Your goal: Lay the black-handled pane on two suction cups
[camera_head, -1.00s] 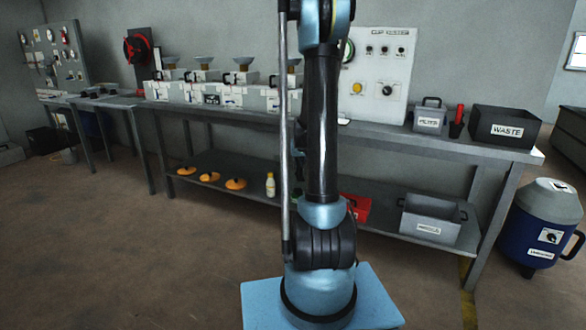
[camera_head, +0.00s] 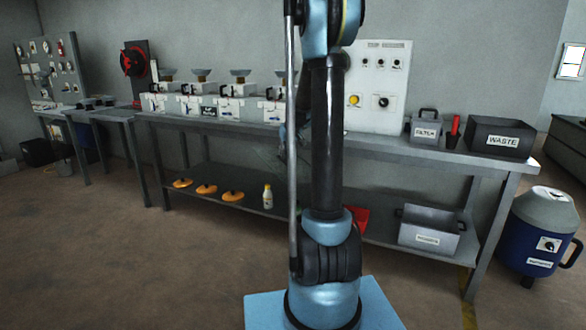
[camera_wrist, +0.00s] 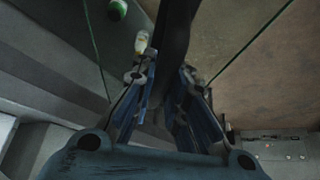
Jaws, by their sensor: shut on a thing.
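My gripper (camera_wrist: 164,82) is shut on the black handle (camera_wrist: 174,42) in the wrist view. The pane is clear, and its thin green edges (camera_wrist: 250,43) run out on both sides of the handle. In the head view my gripper (camera_head: 287,138) shows only partly, just left of my arm, in front of the bench; the pane is barely visible there. Three orange discs with dark knobs, which look like suction cups, lie in a row on the lower shelf: left (camera_head: 182,183), middle (camera_head: 206,189) and right (camera_head: 232,196).
A bottle (camera_head: 267,197) stands right of the discs on the lower shelf (camera_head: 250,180). A grey bin (camera_head: 428,232) and a partly hidden red thing (camera_head: 357,219) are further right. White boxes, a control panel (camera_head: 373,85) and a waste bin (camera_head: 502,138) stand on the bench top.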

